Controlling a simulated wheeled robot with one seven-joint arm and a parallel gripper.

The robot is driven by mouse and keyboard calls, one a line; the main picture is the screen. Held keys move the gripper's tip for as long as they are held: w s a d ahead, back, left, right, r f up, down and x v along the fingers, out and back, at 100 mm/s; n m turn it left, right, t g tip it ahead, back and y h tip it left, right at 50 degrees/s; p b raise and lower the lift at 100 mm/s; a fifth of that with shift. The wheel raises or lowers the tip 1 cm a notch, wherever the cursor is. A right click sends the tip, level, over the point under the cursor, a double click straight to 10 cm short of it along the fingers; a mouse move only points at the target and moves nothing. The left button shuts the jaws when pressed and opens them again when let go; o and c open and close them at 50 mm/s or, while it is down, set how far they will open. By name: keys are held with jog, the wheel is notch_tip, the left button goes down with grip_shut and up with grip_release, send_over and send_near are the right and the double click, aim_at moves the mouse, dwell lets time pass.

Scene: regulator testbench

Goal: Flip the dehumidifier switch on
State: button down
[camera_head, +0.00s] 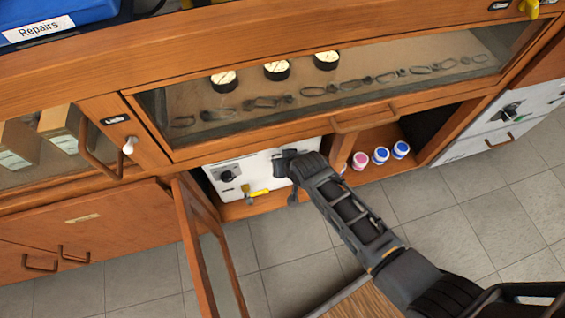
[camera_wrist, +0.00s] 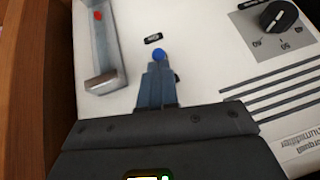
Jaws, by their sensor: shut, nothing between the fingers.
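The white dehumidifier (camera_head: 240,165) stands in the open lower cabinet, and its front panel (camera_wrist: 205,65) fills much of the wrist view. Its printed name (camera_wrist: 305,135) is upside down there. My gripper (camera_wrist: 158,68) is shut and empty, pointing at the panel. A small blue round spot (camera_wrist: 159,54) shows right at its fingertips; I cannot tell if they touch it. A small black label (camera_wrist: 153,38) lies just beyond. The switch is not clearly seen; the fingers may cover it. In the head view my gripper (camera_head: 284,160) is at the panel's right part.
A black dial (camera_wrist: 278,15) and a grey bracket-like handle (camera_wrist: 103,50) flank the fingers. A yellow valve (camera_head: 257,193) sits low on the unit. The open cabinet door (camera_head: 205,240) stands left of my arm. Several small jars (camera_head: 381,155) stand to the right.

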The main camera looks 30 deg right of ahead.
jog(key=shift+s+a+f+t+b, duration=0.1)
jog(key=shift+s+f+t+b, duration=0.35)
jog(key=shift+t+b, duration=0.55)
jog(key=shift+f+b, duration=0.1)
jog(key=shift+b, duration=0.2)
jog(key=f+t+b, duration=0.1)
jog(key=b, duration=0.2)
jog(key=s+f+t+h+b, duration=0.1)
jog(key=t+b, duration=0.1)
jog(key=b, duration=0.1)
jog(key=shift+a+b, duration=0.1)
jog(key=shift+b, duration=0.3)
jog(key=shift+s+f+b, duration=0.1)
jog(key=shift+f+b, duration=0.1)
jog(key=shift+b, duration=0.5)
jog(key=shift+r, duration=0.2)
jog(key=shift+r+p, duration=0.65)
jog(key=shift+p, duration=0.1)
jog(key=shift+s+a, duration=0.1)
